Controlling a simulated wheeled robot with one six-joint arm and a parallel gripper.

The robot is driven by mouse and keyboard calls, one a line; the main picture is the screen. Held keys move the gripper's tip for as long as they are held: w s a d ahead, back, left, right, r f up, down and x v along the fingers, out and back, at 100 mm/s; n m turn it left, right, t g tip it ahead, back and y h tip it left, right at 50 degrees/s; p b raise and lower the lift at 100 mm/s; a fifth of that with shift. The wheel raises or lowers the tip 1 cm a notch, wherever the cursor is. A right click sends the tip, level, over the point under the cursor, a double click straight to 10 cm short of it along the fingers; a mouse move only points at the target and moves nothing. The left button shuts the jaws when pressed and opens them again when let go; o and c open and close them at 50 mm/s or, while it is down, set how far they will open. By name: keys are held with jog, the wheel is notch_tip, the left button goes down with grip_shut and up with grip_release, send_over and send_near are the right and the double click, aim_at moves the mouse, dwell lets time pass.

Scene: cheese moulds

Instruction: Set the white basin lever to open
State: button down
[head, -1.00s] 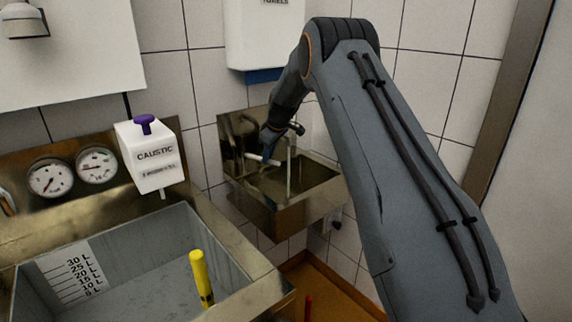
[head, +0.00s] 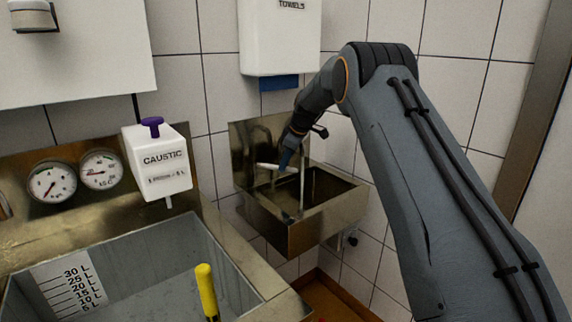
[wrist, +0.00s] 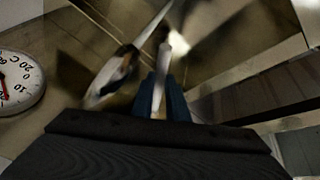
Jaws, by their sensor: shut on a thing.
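The white lever (head: 268,167) sticks out, close to level, over the small metal wall basin (head: 283,236). My gripper (head: 286,163) reaches down to it from above, with its blue fingers shut on the lever near its right part. In the wrist view my gripper's blue fingers (wrist: 172,102) close around the white lever (wrist: 178,45), which is blurred. The fingers cover part of the lever, and its pivot cannot be made out. A thin pale upright streak (head: 302,192) stands below the dark spout; I cannot tell whether it is water.
A caustic dispenser (head: 158,162) with a purple knob hangs left of the basin. Two gauges (head: 48,182) and a large graduated sink are further left, with a yellow handle (head: 206,290) in it. A towel dispenser (head: 281,35) hangs above the basin.

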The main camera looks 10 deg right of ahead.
jog(key=c, duration=1.7)
grip_release()
jog(key=shift+c, duration=0.2)
jog(key=b+v, duration=0.1)
jog(key=v, duration=0.6)
jog(key=shift+s+r+b, duration=0.15)
jog(key=shift+r+b, duration=0.2)
jog(key=shift+b, duration=0.05)
jog(key=shift+d, duration=0.1)
